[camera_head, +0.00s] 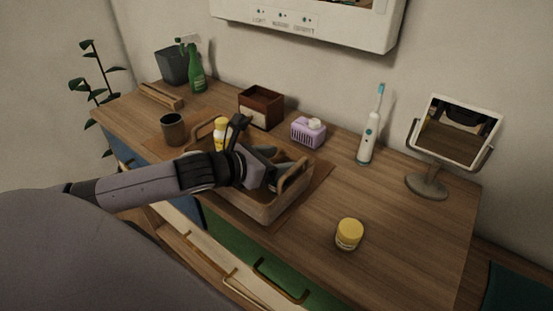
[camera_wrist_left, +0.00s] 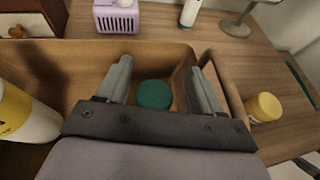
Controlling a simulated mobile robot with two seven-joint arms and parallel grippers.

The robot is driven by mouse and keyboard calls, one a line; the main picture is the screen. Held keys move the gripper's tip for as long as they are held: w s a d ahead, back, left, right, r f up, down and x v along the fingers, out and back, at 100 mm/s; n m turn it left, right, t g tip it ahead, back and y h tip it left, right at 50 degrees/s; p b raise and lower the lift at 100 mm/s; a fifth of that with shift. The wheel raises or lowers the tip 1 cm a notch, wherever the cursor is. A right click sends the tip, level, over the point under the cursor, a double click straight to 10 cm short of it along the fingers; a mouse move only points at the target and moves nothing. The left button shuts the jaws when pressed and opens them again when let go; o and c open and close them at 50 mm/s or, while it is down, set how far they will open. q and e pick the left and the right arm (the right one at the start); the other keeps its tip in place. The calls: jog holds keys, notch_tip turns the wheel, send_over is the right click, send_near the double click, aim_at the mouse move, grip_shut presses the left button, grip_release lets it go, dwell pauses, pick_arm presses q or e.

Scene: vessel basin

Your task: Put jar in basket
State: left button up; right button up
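The basket (camera_head: 262,212), a light brown box with raised handles, stands mid-counter; its wall also shows in the left wrist view (camera_wrist_left: 160,52). My left gripper (camera_head: 272,165) reaches down into it. In the left wrist view its fingers (camera_wrist_left: 160,68) are wide apart. A round green lid (camera_wrist_left: 154,94) lies between and below them inside the basket, with gaps on both sides; its body is hidden. A jar with a yellow lid (camera_head: 349,234) stands on the counter right of the basket, also in the left wrist view (camera_wrist_left: 264,107). My right gripper is out of view.
A yellow and white bottle (camera_head: 220,132) stands at the basket's left end. Behind are a wooden box (camera_head: 261,107), a purple caddy (camera_head: 307,132) and an electric toothbrush (camera_head: 369,135). A mirror (camera_head: 458,130) stands right, a dark cup (camera_head: 173,130) left. Counter around the yellow-lidded jar is clear.

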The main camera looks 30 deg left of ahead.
pick_arm(q)
jog(key=shift+r, duration=0.1)
jog(key=shift+r, duration=0.4)
jog(key=shift+s+r, duration=0.15)
jog(key=shift+s, duration=0.05)
jog(key=p+v, duration=0.2)
jog(key=v, duration=0.9)
jog(key=shift+s+r, duration=0.2)
jog(key=shift+s, duration=0.05)
jog(key=shift+a, duration=0.1)
dwell(0.8)
